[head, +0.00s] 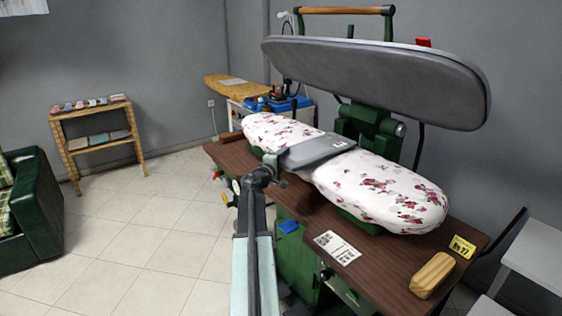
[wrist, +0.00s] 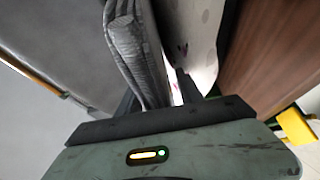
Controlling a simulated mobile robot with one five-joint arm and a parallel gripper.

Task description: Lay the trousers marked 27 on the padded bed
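The folded grey trousers (head: 316,150) lie across the middle of the padded bed (head: 385,190), which has a white cover with red and pink flowers. A small pale label shows on them, too small to read. My gripper (head: 274,165) is at the near edge of the trousers. In the wrist view, grey cloth (wrist: 135,45) reaches in between the fingers of my gripper (wrist: 158,85), close to the left finger. A pale gap shows beside the right finger, so the fingers look open. The padded bed (wrist: 198,35) shows behind.
The raised grey press head (head: 375,80) hangs above the bed. On the brown table (head: 395,265) are a yellow tag (head: 462,246) reading 27, a wooden block (head: 432,275) and a printed white card (head: 337,247).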

